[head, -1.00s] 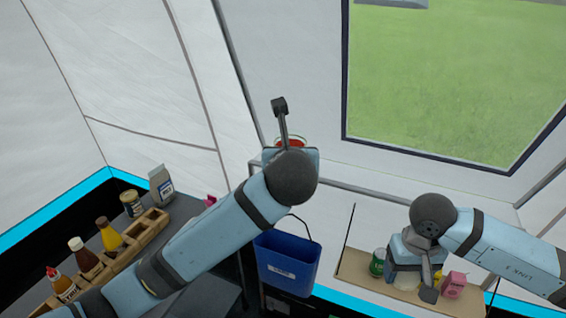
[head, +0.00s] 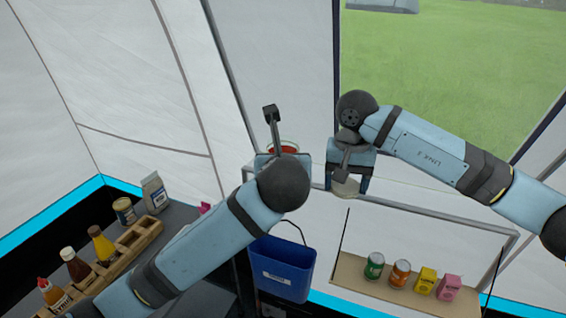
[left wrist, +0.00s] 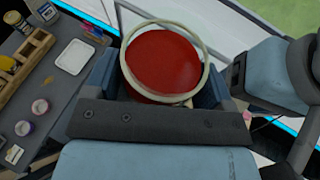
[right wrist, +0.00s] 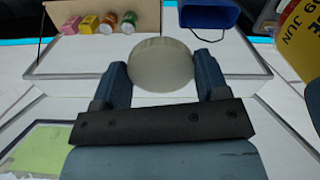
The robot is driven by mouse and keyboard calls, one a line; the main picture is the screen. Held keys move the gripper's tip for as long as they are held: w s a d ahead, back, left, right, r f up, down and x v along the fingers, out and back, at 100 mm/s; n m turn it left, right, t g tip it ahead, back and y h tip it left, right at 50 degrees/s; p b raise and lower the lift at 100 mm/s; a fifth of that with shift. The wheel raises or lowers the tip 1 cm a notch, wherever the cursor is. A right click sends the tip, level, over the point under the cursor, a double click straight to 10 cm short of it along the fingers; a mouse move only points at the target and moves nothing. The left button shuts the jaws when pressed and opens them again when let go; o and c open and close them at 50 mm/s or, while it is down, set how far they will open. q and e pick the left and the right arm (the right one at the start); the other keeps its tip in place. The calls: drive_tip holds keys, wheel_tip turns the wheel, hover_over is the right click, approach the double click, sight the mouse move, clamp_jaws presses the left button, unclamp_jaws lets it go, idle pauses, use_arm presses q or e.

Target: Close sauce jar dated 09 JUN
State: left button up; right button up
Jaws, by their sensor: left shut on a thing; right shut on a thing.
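The open sauce jar, full of red sauce, shows from above in the left wrist view (left wrist: 165,62); its red top also shows in the head view (head: 284,148). My left gripper (left wrist: 162,78) is shut around the jar and holds it up. A yellow label reading 09 JUN (right wrist: 302,38) shows at the right edge of the right wrist view. My right gripper (right wrist: 160,72) is shut on a pale round lid (right wrist: 161,64), also seen in the head view (head: 345,188). The lid is apart from the jar, to its right in the head view.
A shelf (head: 350,272) holds a green can (head: 374,266), an orange can (head: 400,273) and yellow and pink cartons. A blue bin (head: 283,270) hangs below the grippers. A wooden rack (head: 125,245) with sauce bottles stands at left. A thin frame rail (head: 430,212) runs behind the shelf.

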use_arm(q)
drive_tip(key=shift+r, duration=0.1)
use_arm(e)
drive_tip(key=w+a+r, duration=0.4)
drive_tip(key=a+r, duration=0.4)
drive_tip(key=r, duration=0.3)
drive_tip(key=s+a+r, duration=0.4)
drive_tip(key=a+r, duration=0.1)
drive_tip(key=r, duration=0.2)
drive_tip(key=shift+s+a+r, duration=0.3)
drive_tip(key=shift+s+r, duration=0.05)
drive_tip(key=shift+f, duration=0.1)
drive_tip(key=shift+f, duration=1.9)
drive_tip(key=shift+s+f, duration=0.1)
drive_tip(key=shift+f, duration=0.8)
drive_tip(key=shift+f, duration=0.55)
